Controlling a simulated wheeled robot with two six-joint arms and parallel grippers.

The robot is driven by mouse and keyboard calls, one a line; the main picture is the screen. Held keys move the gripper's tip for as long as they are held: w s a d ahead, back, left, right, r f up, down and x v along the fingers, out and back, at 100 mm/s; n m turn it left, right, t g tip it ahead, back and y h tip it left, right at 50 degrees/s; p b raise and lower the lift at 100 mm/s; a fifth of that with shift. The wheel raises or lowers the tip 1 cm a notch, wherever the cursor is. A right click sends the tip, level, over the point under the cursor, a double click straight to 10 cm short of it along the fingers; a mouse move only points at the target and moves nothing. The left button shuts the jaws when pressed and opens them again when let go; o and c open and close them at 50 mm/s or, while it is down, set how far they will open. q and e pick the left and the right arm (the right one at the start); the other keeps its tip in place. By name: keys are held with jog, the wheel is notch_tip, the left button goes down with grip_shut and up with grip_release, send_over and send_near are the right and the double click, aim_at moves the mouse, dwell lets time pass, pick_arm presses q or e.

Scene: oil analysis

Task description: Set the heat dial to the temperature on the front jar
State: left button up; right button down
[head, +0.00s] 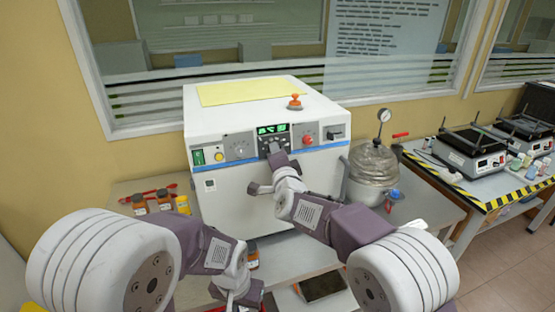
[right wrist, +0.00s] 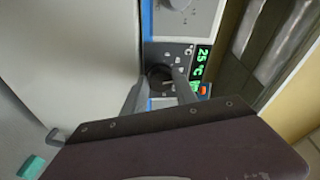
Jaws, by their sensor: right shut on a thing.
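The heat dial (right wrist: 160,77) is a dark round knob on the white machine's (head: 240,200) front panel, beside a green display (right wrist: 201,62) that reads 25 °C in the right wrist view. My right gripper (right wrist: 158,85) is shut on the dial, one finger on each side. In the head view the right gripper (head: 275,150) covers the dial below the display. A brown jar with an orange label (head: 252,256) stands in front of the machine, partly hidden by my left arm; its writing is unreadable. My left gripper (head: 240,293) is low near this jar, its jaws unclear.
Brown jars (head: 140,205) and a yellow container (head: 183,205) stand left of the machine. A glass vessel with a gauge (head: 373,165) stands on its right. A dark tray (head: 322,286) lies in front. Another bench with hotplates (head: 470,150) is further right.

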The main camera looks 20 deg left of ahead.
jog(key=m+p, duration=0.1)
jog(key=m, duration=0.2)
jog(key=m+g+p, duration=0.1)
jog(key=m, duration=0.3)
jog(key=m+g+h, duration=0.1)
jog(key=m, duration=0.3)
jog(key=shift+r+p, duration=0.25)
jog(key=shift+p, duration=0.15)
dwell(0.3)
jog(key=c, duration=1)
grip_release()
jog(key=shift+o, duration=0.2)
jog(key=shift+w, duration=0.1)
